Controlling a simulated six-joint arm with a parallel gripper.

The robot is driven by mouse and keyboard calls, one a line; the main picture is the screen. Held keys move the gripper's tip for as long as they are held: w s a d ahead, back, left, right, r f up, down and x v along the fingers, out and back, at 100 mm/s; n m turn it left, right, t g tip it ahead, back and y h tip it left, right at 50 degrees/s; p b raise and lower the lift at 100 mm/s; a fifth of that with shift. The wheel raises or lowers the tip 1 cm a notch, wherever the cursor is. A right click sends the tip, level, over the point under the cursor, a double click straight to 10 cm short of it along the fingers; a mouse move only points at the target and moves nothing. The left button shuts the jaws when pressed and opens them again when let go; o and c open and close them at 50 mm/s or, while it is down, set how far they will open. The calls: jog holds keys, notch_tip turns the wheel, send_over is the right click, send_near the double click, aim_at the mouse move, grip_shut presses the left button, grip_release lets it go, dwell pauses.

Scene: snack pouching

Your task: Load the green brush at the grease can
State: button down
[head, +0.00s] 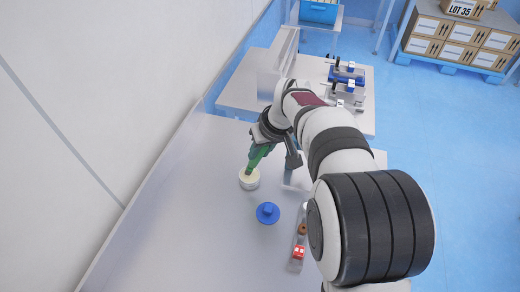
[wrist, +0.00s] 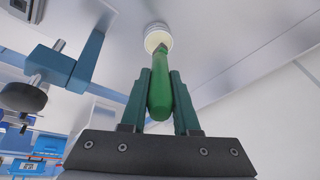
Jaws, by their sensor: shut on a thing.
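The green brush (head: 254,160) is in my gripper (head: 262,148), which is shut on it. In the wrist view the green handle (wrist: 160,95) lies between the two dark green fingers of my gripper (wrist: 160,82). The brush points down and is tilted, with its tip at the open top of the white grease can (head: 249,181). The can also shows in the wrist view (wrist: 158,36), beyond the brush. The brush tip is over or in the can's mouth; I cannot tell how deep. The can stands upright on the pale table.
A blue round lid-like piece with a knob (head: 268,213) lies on the table near the can. A narrow tray (head: 298,265) with small red and brown items is to the right, beside my arm. A bench with blue fixtures (head: 347,76) stands behind. The left table surface is clear.

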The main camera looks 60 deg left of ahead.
jog(key=shift+f, duration=0.6)
dwell(1.0)
jog(key=shift+r, duration=3.6)
